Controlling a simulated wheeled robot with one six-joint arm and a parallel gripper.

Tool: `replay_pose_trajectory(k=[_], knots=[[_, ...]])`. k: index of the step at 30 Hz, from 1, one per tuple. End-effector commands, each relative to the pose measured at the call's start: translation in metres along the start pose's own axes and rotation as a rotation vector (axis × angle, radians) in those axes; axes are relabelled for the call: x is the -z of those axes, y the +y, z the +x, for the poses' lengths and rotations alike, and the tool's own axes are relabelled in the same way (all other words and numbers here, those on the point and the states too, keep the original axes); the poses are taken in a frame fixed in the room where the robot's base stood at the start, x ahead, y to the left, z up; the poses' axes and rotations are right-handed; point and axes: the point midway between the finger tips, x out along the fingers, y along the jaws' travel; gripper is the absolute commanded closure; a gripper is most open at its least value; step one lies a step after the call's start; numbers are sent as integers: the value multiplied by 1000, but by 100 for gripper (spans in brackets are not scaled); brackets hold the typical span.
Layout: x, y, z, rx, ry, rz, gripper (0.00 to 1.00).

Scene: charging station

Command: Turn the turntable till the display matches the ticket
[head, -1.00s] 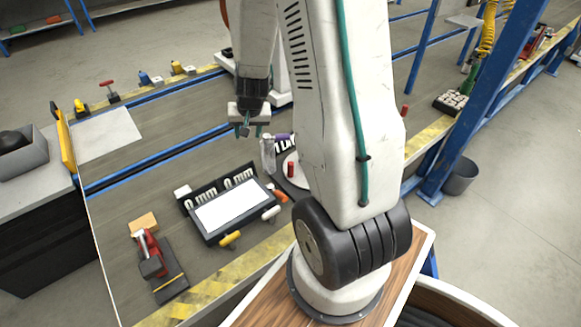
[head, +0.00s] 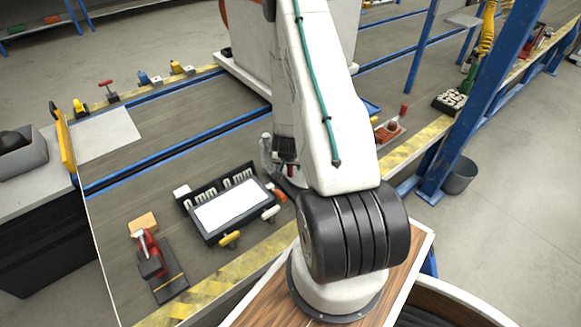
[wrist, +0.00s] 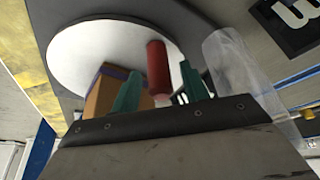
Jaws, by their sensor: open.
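The turntable is a round white disc (wrist: 85,55) in the wrist view. A red upright peg (wrist: 158,65) stands near its edge. An orange-brown box with a purple side (wrist: 100,95) is on the disc, left of the peg. My gripper (wrist: 160,68) is open, its green fingers on either side of the peg; I cannot tell whether they touch it. In the head view my arm hides most of the turntable and gripper. A framed white panel (head: 232,204) with large white characters along its top lies left of the arm. I cannot identify a ticket.
A clear bottle-like object (wrist: 238,65) stands close right of my gripper; it also shows in the head view (head: 266,150). A red clamp (head: 148,250) and a tan block (head: 143,222) lie at the front left. A yellow-handled piece (head: 229,238) lies below the panel.

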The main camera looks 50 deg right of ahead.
Motion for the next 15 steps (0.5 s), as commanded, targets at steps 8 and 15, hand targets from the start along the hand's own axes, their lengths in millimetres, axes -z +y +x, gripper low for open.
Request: replay_pose_trajectory(k=[8,15], knots=[[0,0,15,1,1,-1,55],[0,0,15,1,0,-1,72]])
